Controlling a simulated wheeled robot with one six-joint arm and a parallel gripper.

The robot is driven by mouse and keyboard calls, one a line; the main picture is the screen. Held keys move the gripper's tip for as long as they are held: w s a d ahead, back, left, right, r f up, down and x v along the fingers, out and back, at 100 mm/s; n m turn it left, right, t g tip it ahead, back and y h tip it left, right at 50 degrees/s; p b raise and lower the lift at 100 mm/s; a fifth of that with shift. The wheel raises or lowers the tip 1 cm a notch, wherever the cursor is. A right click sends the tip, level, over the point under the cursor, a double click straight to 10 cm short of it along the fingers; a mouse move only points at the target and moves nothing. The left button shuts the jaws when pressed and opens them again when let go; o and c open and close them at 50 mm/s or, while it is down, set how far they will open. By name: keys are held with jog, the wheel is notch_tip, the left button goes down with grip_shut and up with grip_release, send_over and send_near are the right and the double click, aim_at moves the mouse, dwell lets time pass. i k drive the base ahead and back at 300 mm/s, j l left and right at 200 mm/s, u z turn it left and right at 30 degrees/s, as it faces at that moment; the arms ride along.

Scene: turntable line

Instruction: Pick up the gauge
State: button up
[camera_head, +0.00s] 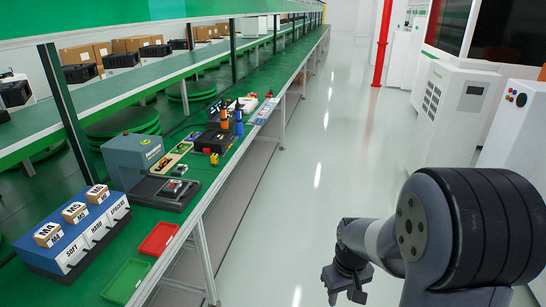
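I cannot surely tell which item is the gauge. A grey-blue bench device (135,160) with a dark base stands on the green workbench at the left. A small dark part with a red top (173,185) sits on its base. Farther along the bench are small tools and parts, too small to name surely. My gripper (346,299) hangs over the aisle floor at the lower right, well away from the bench. Its dark fingers look apart, with nothing between them.
A blue sorting box (75,243) with several small labelled cartons stands at the near left. A red tray (158,239) and a green tray (126,281) lie by the bench edge. White cabinets (455,110) and a red post (382,45) stand at the right. The aisle floor is clear.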

aim_at(214, 158)
jog(key=i+l, duration=0.1)
jog(key=i, duration=1.55)
jog(key=i+u, duration=0.3)
jog(key=i, duration=0.3)
jog(key=i+l+u, duration=0.3)
jog(key=i, duration=0.3)
jog(key=i+j+u, duration=0.1)
jog(key=i+u, duration=0.15)
jog(key=u, duration=0.2)
jog(key=i+u, duration=0.25)
jog(key=u, duration=0.25)
jog(key=i+l+u, duration=0.1)
jog(key=i+u, duration=0.15)
jog(key=u, duration=0.2)
